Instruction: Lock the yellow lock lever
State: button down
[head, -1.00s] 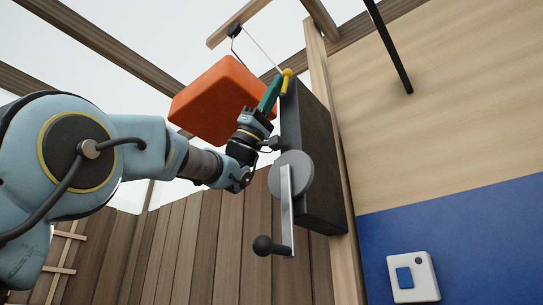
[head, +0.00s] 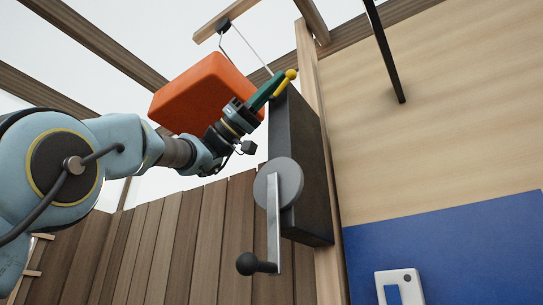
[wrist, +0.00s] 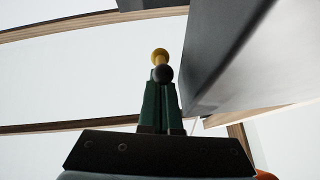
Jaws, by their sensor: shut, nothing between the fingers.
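The yellow lock lever (head: 283,84) sits at the top of a dark box (head: 297,165) on a wooden post. It has a round yellow knob and leans up to the right in the head view. My gripper (head: 279,79) has its green fingers shut and empty, with the tips right beside the lever. Whether they touch it I cannot tell. In the wrist view the yellow knob (wrist: 160,55) shows just beyond the shut fingertips (wrist: 161,84), with a dark ball (wrist: 163,73) in front of it.
A grey disc (head: 279,183) with a crank arm and black knob (head: 247,263) is on the box. An orange block (head: 203,92) hangs behind my gripper, near a rope. A white switch box (head: 400,287) is on the blue wall panel at lower right.

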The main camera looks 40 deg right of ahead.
jog(key=shift+s, duration=0.35)
jog(key=shift+s+d+f, duration=0.1)
jog(key=shift+s+f, duration=0.1)
jog(key=shift+s, duration=0.05)
jog(key=shift+s+f, duration=0.1)
dwell(1.1)
